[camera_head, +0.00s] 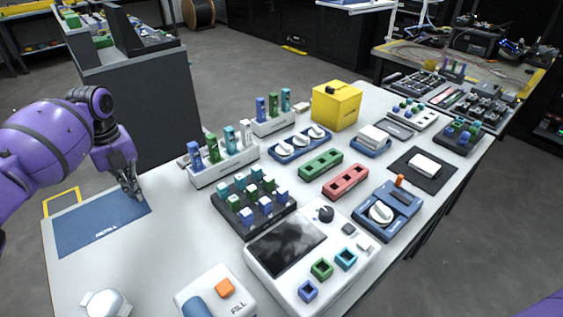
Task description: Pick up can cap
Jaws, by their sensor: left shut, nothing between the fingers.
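I cannot tell for sure which thing is the can cap. A white round piece (105,303) sits at the bottom left of the table, cut by the picture edge. A white block marked FILL (234,287) stands to its right, with an orange button and a blue cylinder (197,308) at its front. My left gripper (134,196) is shut and empty, pointing down over the blue mat (85,232) near its right end. It is well apart from the white round piece. My right gripper is out of the picture.
The white table (160,250) is bare between the mat and the black tray of colored blocks (225,222). A white rack of tubes (222,168), a console with a dark screen (290,250) and a yellow box (337,107) stand farther right. A grey cabinet (140,105) rises behind my left arm.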

